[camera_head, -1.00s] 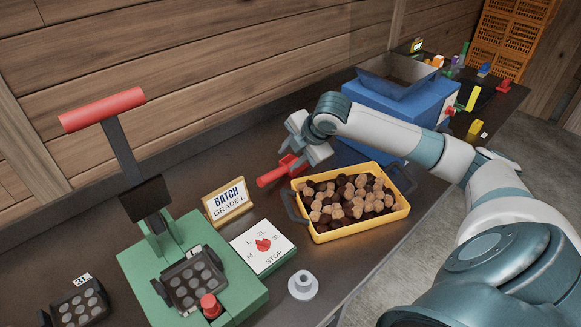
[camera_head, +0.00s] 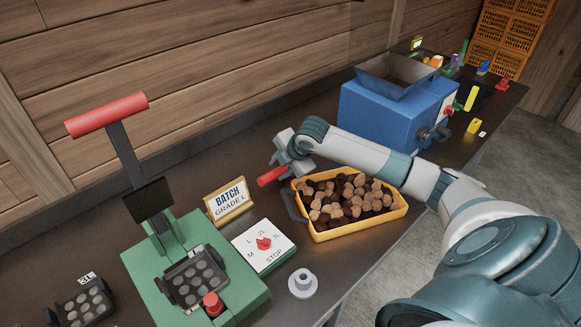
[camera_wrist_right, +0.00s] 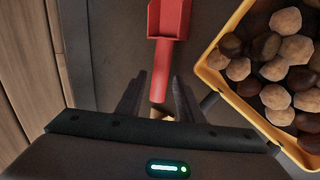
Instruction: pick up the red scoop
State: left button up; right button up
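The red scoop (camera_head: 270,177) lies on the dark bench beside the yellow crate, and only part of it shows in the head view, behind my gripper. In the right wrist view the scoop (camera_wrist_right: 170,18) shows its square head at the top and its handle running down between my fingers. My right gripper (camera_head: 280,158) is low over the scoop. In the right wrist view my right gripper (camera_wrist_right: 156,92) has its fingers apart on either side of the handle, with gaps showing. My left gripper is not in view.
The yellow crate (camera_head: 352,231) of brown and tan chestnuts is just right of the scoop. A blue machine (camera_head: 385,117) stands behind my right forearm. A BATCH sign (camera_head: 228,200), a dial plate (camera_head: 264,246) and a green press (camera_head: 140,263) stand to the left.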

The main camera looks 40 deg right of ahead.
aim_at(275, 173)
jog(key=shift+w+f+p, duration=0.25)
jog(key=shift+f+p, duration=0.05)
jog(key=shift+f, duration=0.05)
jog(key=shift+p+x, duration=0.65)
jog(key=shift+x, duration=1.5)
jog(key=shift+s, duration=0.1)
grip_shut()
